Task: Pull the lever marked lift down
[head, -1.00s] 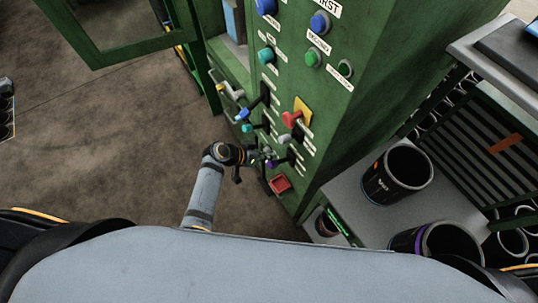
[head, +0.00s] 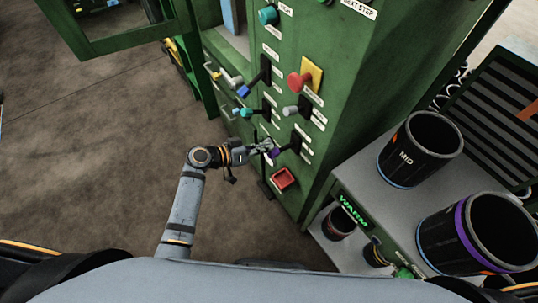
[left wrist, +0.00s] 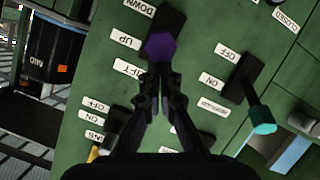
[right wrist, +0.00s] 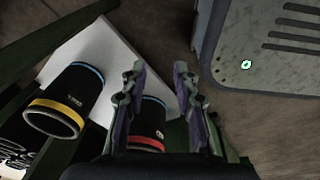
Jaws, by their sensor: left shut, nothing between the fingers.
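The lift lever has a black arm and a purple knob (left wrist: 161,46). Labels DOWN, UP and LIFT sit beside it in the left wrist view, which shows the panel roughly upside down. In the head view the purple knob (head: 275,153) is low on the green panel. My left gripper (left wrist: 160,68) is shut and empty, with its fingertips right at the knob. I cannot tell whether they touch it. It also shows in the head view (head: 264,147). My right gripper (right wrist: 156,72) is open and empty, away from the panel.
A teal-knobbed lever (left wrist: 262,124) stands close beside the left gripper. A red button on a yellow plate (head: 301,82) and a grey-knobbed lever (head: 293,110) are above the lift lever. Black cylinders (head: 420,148) stand on a grey surface at right.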

